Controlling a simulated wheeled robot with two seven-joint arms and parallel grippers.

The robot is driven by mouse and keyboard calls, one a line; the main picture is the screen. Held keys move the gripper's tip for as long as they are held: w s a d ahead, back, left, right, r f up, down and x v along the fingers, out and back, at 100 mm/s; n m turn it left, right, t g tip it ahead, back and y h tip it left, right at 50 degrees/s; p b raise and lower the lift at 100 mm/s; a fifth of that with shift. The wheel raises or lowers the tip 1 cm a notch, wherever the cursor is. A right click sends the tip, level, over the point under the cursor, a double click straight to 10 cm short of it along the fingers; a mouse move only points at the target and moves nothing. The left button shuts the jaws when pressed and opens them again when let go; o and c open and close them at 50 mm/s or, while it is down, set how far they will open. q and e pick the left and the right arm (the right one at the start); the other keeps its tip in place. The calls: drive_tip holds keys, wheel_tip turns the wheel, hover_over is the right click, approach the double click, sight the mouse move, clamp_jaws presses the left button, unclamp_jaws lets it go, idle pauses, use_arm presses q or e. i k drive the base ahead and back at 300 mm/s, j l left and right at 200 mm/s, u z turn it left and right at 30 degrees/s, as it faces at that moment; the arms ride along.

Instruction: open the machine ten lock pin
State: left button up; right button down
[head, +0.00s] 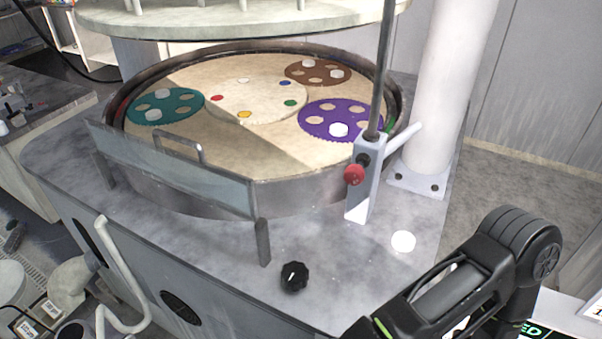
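A red knob (354,174), which looks like the lock pin, sticks out of the front side of a grey upright block (363,185). The block stands on the machine's deck at the right of the round basin, and a dark vertical rod (382,70) rises from it. The pin's shaft is mostly hidden, so I cannot tell how far it is pulled out. Part of my black right arm shows at the lower right, apart from the knob. Neither gripper is in view.
The round basin holds a beige platen (200,142) with teal, brown and purple carriers. A clear guard (170,168) with a handle stands in front. A black dial (294,276) and a white disc (403,241) are on the deck. A white column (450,90) stands behind the block.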

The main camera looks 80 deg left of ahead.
sight(354, 174)
drive_tip(key=u, duration=0.45)
drive_tip(key=k+u, duration=0.1)
drive_tip(key=u, duration=0.75)
drive_tip(key=j+u, duration=0.1)
drive_tip(key=u, duration=0.8)
drive_tip(key=k+j, duration=0.05)
